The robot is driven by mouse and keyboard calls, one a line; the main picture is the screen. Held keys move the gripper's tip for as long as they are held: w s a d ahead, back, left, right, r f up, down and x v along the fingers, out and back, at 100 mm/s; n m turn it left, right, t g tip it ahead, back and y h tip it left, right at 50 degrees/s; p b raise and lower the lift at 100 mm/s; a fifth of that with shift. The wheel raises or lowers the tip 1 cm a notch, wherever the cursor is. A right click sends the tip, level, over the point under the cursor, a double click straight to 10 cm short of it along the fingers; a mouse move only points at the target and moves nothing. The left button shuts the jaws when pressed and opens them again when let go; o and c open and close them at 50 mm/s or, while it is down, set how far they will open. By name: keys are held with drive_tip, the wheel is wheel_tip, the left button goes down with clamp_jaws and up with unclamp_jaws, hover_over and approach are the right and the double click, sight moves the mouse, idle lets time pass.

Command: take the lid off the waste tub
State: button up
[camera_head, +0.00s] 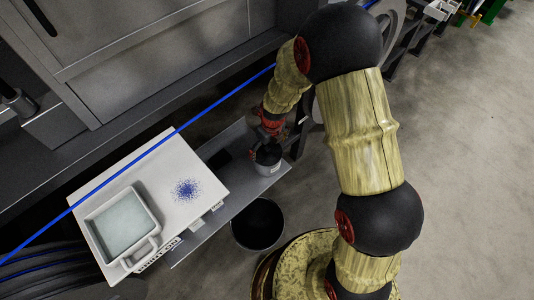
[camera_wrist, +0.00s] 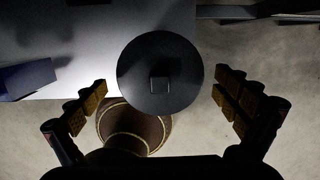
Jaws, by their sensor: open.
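The waste tub (camera_head: 268,168) is a small pale tub with a label, standing near the right end of the grey bench in the head view. Its dark round lid (camera_head: 266,153) is on top. In the wrist view the lid (camera_wrist: 135,80) shows as a dark disc with a small square knob (camera_wrist: 160,84) at its middle, and it hides the tub's wall. My gripper (camera_head: 270,138) is just above the tub in the head view. In the wrist view my gripper (camera_wrist: 160,85) is open, with one finger to each side of the lid and nothing between them held.
A white board (camera_head: 165,165) with blue specks and a pale tray (camera_head: 121,224) lies left of the tub. A blue cable (camera_head: 225,97) runs diagonally over it. A black bucket (camera_head: 258,224) stands on the floor in front. A dark blue block (camera_wrist: 26,78) lies left of the lid.

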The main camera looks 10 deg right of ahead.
drive_tip(key=shift+f, duration=0.15)
drive_tip(key=shift+c, duration=1.2)
